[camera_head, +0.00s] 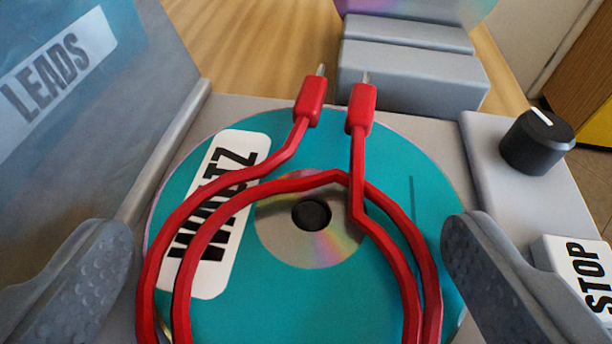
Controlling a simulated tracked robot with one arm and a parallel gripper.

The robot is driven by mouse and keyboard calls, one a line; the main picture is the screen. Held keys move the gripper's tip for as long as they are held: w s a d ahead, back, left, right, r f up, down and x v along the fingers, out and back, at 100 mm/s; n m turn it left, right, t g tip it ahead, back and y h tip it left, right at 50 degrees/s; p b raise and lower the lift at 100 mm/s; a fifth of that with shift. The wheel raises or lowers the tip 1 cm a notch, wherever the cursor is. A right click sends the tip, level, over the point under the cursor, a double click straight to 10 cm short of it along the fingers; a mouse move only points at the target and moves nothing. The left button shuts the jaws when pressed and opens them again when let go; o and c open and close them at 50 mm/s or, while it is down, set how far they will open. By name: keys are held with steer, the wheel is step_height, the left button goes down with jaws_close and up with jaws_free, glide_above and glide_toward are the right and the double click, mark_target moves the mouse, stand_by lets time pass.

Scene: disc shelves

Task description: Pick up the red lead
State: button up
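The red lead (335,183) is a coiled red cable with two red plugs with metal tips at its upper ends. It lies over a teal disc (330,300) with a white label that it partly covers. The lower part of the loop runs out of the bottom of the picture. My gripper (285,265) is open, with one grey textured finger on the left and one on the right of the lead. No finger visibly touches the lead. I cannot tell the height of the fingers above the disc.
A grey wall marked LEADS (60,75) stands at the left. A grey stepped block (410,75) stands beyond the disc, with another disc (415,8) above it. At the right are a black knob (537,142) and a white STOP label (580,268).

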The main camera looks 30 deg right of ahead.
steer(key=c, duration=0.7)
steer(key=shift+d+r, duration=0.1)
steer(key=shift+d, duration=0.05)
